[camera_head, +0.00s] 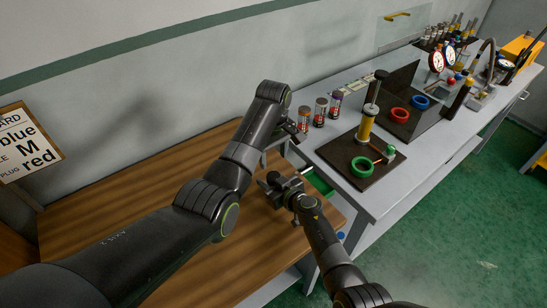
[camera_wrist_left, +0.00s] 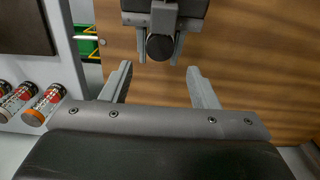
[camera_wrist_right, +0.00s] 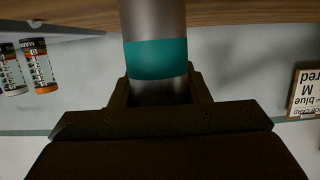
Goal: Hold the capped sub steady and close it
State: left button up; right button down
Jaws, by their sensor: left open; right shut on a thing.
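My right gripper (camera_head: 276,183) is shut on a grey cylinder with a teal band, which I take for the capped sub (camera_wrist_right: 155,60); the band stands just beyond the fingers in the right wrist view. The sub's dark round end (camera_wrist_left: 160,46) shows between the right gripper's fingers in the left wrist view. My left gripper (camera_wrist_left: 160,82) is open and empty, with its fingertips pointing toward that end and a gap between them. In the head view the left gripper (camera_head: 290,135) is partly hidden by its own wrist. The sub's far end is cut off in the right wrist view.
The grey bench (camera_head: 375,205) holds several labelled canisters (camera_head: 320,112), a dark plate with a green ring (camera_head: 362,167) and a brass-coloured post (camera_head: 366,122), and red and blue rings (camera_head: 400,115). A wooden surface (camera_head: 125,205) lies below my arms. A sign (camera_head: 25,145) hangs at left.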

aim_at(273, 176)
pick_arm(q)
jog(key=shift+f, duration=0.1)
jog(key=shift+f, duration=3.95)
jog(key=shift+c, duration=0.3)
jog(key=c, duration=0.9)
jog(key=o, duration=1.1)
jog(key=shift+c, duration=0.2)
jog(key=shift+r, duration=2.3)
jog(key=o, duration=0.5)
